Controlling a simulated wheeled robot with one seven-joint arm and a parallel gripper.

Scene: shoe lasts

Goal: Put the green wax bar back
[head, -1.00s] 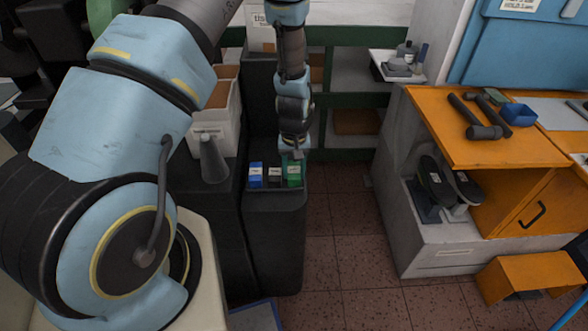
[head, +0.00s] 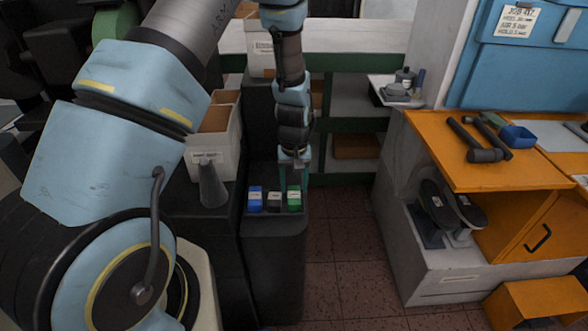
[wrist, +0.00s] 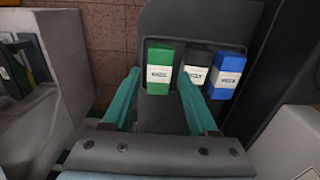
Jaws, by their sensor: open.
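The green wax bar (head: 294,196) stands upright with a white label in the dark tray (head: 297,211) on top of the black stand. It is at the right end of a row beside a black bar (head: 274,201) and a blue bar (head: 255,200). In the wrist view the green bar (wrist: 159,68) shows at the left of the row, with the black bar (wrist: 196,67) and blue bar (wrist: 228,74) to its right. My gripper (head: 294,181) is open and empty above the green bar. In the wrist view its teal fingertips (wrist: 158,76) appear on either side of the bar.
A grey cone (head: 212,187) and a white box (head: 213,150) stand left of the tray. Open tiled floor (head: 345,240) lies between.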

